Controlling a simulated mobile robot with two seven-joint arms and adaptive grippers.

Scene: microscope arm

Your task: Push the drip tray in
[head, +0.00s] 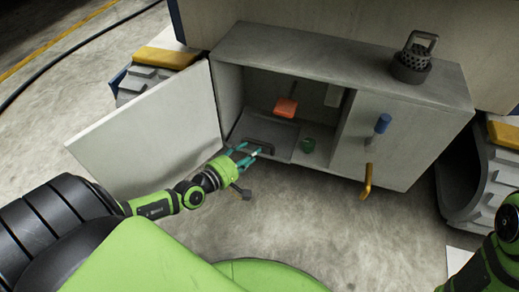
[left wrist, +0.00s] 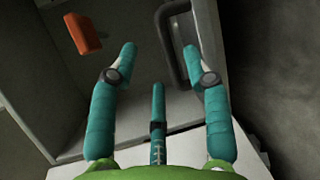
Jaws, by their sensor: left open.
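The drip tray (head: 280,132) appears as a flat grey piece on the floor of the open cabinet bay, near its front left. It has a dark bar handle (head: 265,147) at its front, which also shows in the left wrist view (left wrist: 167,40). My left gripper (head: 252,152) is at the cabinet's front by this handle, with its teal fingers (left wrist: 159,60) spread and nothing held between them. The handle shows beyond the fingertips, near the right one. I cannot tell whether they touch. My right gripper is out of view; only part of the right arm shows at bottom right.
The grey cabinet (head: 400,140) has its left door (head: 150,125) swung open beside my left arm. Inside are an orange piece (head: 286,107) and a green cup-like piece (head: 308,145). Blue (head: 383,123) and yellow (head: 367,181) handles project at right. A dark mesh container (head: 412,62) stands on top.

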